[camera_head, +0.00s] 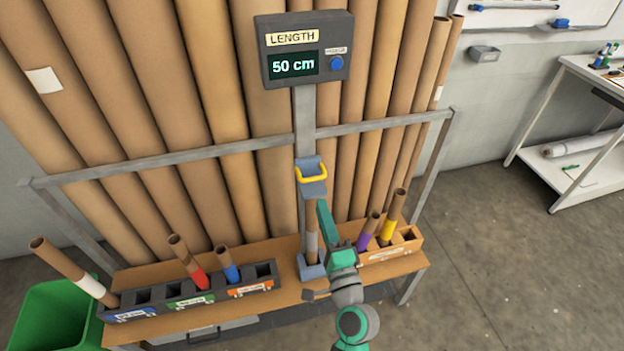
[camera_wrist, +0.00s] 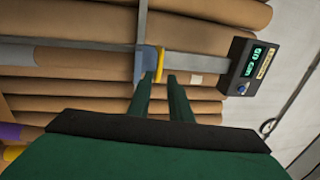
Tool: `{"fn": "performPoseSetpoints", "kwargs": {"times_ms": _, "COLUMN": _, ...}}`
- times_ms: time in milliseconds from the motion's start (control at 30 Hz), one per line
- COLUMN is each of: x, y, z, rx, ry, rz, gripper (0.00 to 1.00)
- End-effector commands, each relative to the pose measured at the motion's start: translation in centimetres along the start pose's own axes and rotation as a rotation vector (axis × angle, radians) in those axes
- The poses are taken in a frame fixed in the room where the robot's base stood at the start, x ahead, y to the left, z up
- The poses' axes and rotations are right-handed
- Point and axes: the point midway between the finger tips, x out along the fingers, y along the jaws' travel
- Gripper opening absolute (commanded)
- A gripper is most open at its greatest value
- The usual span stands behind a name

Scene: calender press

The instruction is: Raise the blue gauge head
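The blue gauge head (camera_head: 311,188) sits on the upright grey post, with a yellow handle (camera_head: 314,178) on its front. A brown tube with a grey band (camera_head: 311,240) stands below it in a blue-grey base (camera_head: 311,270). My gripper (camera_head: 321,203) is just below and in front of the handle. In the wrist view my gripper (camera_wrist: 159,76) has its two green fingers apart, with the yellow handle (camera_wrist: 158,64) showing at the gap between the tips. The blue gauge head (camera_wrist: 144,66) is just behind it. Whether the fingers touch the handle is unclear.
The display (camera_head: 306,50) reads 50 cm. Large brown rolls lean behind a grey rail (camera_head: 210,152). The bench holds dark racks (camera_head: 190,298) with tubes at left and an orange rack (camera_head: 405,243) at right. A green bin (camera_head: 55,310) stands at left. Floor at right is clear.

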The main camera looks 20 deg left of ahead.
Motion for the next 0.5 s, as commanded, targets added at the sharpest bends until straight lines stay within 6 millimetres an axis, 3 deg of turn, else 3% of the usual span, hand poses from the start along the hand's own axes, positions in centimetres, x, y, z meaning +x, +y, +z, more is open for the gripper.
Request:
{"fn": "performPoseSetpoints", "kwargs": {"times_ms": 167, "x": 1.9, "y": 0.0, "z": 0.1, "rx": -0.001, "ry": -0.003, "rz": -0.001, "gripper": 0.18}}
{"fn": "performPoseSetpoints", "kwargs": {"times_ms": 500, "x": 7.8, "y": 0.0, "z": 0.1, "rx": -0.002, "ry": -0.001, "rz": -0.001, "gripper": 0.18}}
